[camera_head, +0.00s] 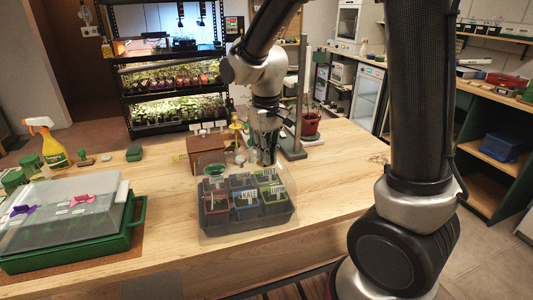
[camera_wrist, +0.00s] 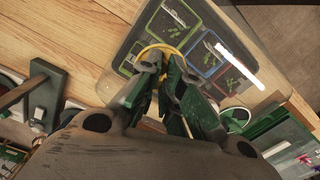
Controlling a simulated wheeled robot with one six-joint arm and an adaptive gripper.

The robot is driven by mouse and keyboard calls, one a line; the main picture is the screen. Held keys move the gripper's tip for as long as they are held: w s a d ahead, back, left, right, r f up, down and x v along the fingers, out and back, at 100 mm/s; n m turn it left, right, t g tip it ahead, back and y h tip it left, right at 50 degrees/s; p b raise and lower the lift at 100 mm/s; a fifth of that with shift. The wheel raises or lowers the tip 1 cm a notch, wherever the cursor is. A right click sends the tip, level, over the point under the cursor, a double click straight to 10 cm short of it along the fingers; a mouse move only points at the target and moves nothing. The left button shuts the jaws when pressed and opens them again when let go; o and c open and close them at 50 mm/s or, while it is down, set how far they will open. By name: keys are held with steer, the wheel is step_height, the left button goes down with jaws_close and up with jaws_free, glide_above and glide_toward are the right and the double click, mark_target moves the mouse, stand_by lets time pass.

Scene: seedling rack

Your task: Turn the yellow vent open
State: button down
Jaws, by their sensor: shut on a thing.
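The yellow vent (camera_wrist: 158,48) shows in the wrist view as a thin yellow ring at my fingertips, partly covered by them. My gripper (camera_wrist: 163,68) is shut on it, with its two fingers close together. In the head view my gripper (camera_head: 267,160) points down at the back right of a clear-lidded seedling tray (camera_head: 222,229), and the yellow vent is hidden behind it there. I cannot tell how far the vent is turned. A green ring-shaped vent (camera_head: 215,170) sits at the lid's back left.
Behind the small tray are a brown box (camera_head: 200,150) and a stand (camera_head: 293,140). A spray bottle (camera_head: 50,145) is at far left. The table's right side is clear.

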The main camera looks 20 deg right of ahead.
steer(key=n, duration=1.3)
steer(key=shift+n, duration=0.4)
stand_by(0.3)
steer(key=c, duration=1.6)
jaws_free()
step_height(320, 180, up, 12)
